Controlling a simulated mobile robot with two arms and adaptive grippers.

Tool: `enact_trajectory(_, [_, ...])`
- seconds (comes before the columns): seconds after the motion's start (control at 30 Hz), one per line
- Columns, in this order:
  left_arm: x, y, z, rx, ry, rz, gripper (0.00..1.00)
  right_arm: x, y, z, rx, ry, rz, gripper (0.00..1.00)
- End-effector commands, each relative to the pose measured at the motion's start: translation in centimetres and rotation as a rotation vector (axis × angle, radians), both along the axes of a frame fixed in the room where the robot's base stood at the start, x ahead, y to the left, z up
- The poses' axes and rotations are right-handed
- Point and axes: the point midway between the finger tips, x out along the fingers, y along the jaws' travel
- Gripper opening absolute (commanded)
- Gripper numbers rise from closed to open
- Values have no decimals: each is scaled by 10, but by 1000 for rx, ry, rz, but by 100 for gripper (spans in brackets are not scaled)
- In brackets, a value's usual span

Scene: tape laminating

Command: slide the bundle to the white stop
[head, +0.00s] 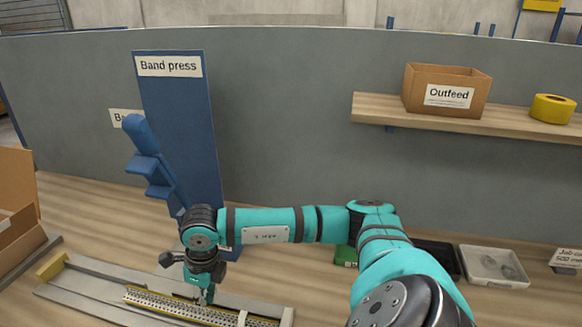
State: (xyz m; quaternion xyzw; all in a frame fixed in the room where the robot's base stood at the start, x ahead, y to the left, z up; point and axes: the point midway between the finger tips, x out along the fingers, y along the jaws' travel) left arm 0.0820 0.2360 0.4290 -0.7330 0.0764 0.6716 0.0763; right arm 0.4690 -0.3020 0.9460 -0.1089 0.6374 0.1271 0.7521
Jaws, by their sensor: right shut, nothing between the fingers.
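A long, narrow bundle (165,303) with a dotted yellowish edge lies lengthwise in the grey channel fixture (90,273) at the lower left. A small white piece (242,318) shows at the bundle's right part; I cannot tell whether it is a band or the stop. A pale end block (288,317) closes the fixture's right end, with a gap between it and the white piece. My right gripper (207,298) is shut and empty, pointing down at the bundle; I cannot tell whether it touches it. My left gripper is out of view.
The blue band press (185,130) stands behind the fixture. A yellow block (52,266) sits at the fixture's left end. A cardboard box (15,225) is at far left. Trays (492,266) lie right of my arm. An Outfeed box (445,92) and yellow tape (553,108) sit on a shelf.

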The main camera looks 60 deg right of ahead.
Motion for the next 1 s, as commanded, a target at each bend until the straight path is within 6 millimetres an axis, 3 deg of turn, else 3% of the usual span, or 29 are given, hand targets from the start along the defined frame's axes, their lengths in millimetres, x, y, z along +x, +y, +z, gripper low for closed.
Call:
enact_trajectory(0.1, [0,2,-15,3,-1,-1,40,-30,-13,-5,-8,2,-2,0])
enact_trajectory(0.4, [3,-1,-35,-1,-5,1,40,-87,-33,-4,-9,3,-2,0])
enact_trajectory(1.0, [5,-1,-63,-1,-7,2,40,-168,-60,-2,-8,3,-2,0])
